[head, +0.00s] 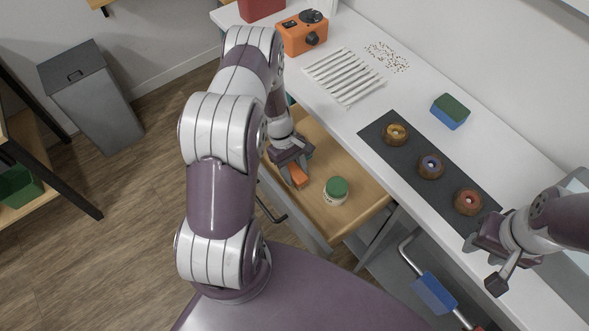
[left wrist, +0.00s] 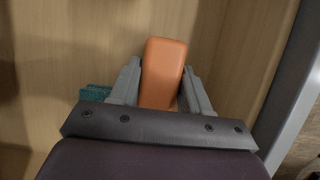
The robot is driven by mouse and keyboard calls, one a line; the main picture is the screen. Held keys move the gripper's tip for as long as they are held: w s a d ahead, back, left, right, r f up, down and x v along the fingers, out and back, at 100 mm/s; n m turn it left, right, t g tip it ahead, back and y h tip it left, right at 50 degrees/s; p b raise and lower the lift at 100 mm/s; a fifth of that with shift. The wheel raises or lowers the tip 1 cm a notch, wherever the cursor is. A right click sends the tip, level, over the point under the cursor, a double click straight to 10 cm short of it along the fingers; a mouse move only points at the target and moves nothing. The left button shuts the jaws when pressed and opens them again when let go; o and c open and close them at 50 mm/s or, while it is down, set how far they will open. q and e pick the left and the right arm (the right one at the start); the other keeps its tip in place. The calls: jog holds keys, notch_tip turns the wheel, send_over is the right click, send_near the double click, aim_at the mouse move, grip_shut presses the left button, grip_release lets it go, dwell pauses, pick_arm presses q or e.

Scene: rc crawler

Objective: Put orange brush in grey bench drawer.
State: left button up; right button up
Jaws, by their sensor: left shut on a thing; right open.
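The orange brush (head: 299,176) is held in my left gripper (head: 293,170), inside or just over the open grey bench drawer (head: 356,204) with its wooden interior. In the left wrist view the orange block-like end of the brush (left wrist: 164,72) sits between the two fingers of my left gripper (left wrist: 162,88), with the wooden drawer bottom behind it. I cannot tell whether the brush touches the drawer bottom. My right gripper (head: 484,262) is open and empty at the right, over the bench's front edge.
A jar with a green lid (head: 336,190) stands in the drawer, right of the brush. A teal thing (left wrist: 95,93) lies beside the left finger. The white bench top (head: 345,115) holds a dark mat (head: 411,165) with round brown items, a green-blue sponge (head: 450,111) and an orange device (head: 302,34).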

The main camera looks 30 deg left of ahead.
pick_arm(q)
jog(key=shift+f, duration=0.2)
jog(key=o, duration=1.1)
jog(key=shift+c, duration=0.2)
jog(key=shift+r, duration=0.1)
